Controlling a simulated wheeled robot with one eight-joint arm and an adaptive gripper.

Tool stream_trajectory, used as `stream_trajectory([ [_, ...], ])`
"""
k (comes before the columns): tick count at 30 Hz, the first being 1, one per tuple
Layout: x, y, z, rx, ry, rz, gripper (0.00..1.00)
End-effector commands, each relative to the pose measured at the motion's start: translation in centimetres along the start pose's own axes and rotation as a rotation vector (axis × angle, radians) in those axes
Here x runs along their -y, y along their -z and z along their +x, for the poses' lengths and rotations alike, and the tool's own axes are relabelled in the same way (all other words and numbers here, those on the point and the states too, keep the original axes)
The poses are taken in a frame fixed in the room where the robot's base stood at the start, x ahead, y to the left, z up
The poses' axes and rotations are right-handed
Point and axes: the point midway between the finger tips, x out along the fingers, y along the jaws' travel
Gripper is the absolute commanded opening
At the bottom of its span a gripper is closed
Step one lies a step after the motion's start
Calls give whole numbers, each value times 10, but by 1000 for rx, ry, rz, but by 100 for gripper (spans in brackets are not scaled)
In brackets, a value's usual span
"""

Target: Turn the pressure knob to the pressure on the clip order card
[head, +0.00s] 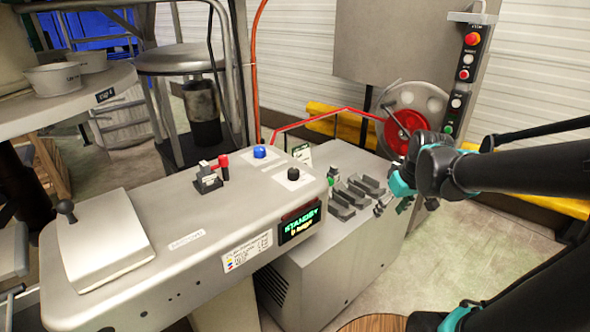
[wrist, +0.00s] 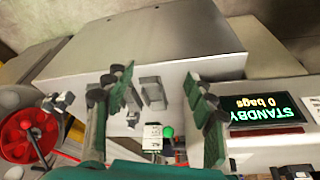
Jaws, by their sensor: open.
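A black knob (head: 293,174) on a pale dial plate and a blue knob (head: 260,152) stand on top of the grey machine's right end. Their labels are too small to read, so I cannot tell which sets pressure. A small white card with a green edge (head: 302,153) stands behind the black knob; its writing is unreadable. A similar card (wrist: 152,136) shows between my fingers in the wrist view. My gripper (wrist: 158,92) is open and empty.
The display (head: 299,222) reads STANDBY, 0 bags. A red-handled lever (head: 222,161) stands left of the knobs. Metal blocks (head: 357,192) sit on the lower unit. A red-hubbed reel (head: 408,125) and button column (head: 466,75) are behind my arm. A stool (head: 180,60) stands behind.

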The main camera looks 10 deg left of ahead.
Motion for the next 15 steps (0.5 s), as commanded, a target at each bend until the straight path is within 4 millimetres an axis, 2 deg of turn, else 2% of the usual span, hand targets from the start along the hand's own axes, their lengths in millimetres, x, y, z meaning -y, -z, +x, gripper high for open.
stream_trajectory([
  [1, 13, 42, -15, 5, 47, -126, 56],
  [3, 34, 90, -36, 6, 112, -307, 56],
  [6, 68, 149, -68, -3, 203, -552, 56],
  [10, 112, 204, -105, -28, 302, -815, 56],
  [12, 131, 222, -120, -43, 340, -918, 56],
  [15, 147, 237, -133, -58, 376, -1010, 56],
])
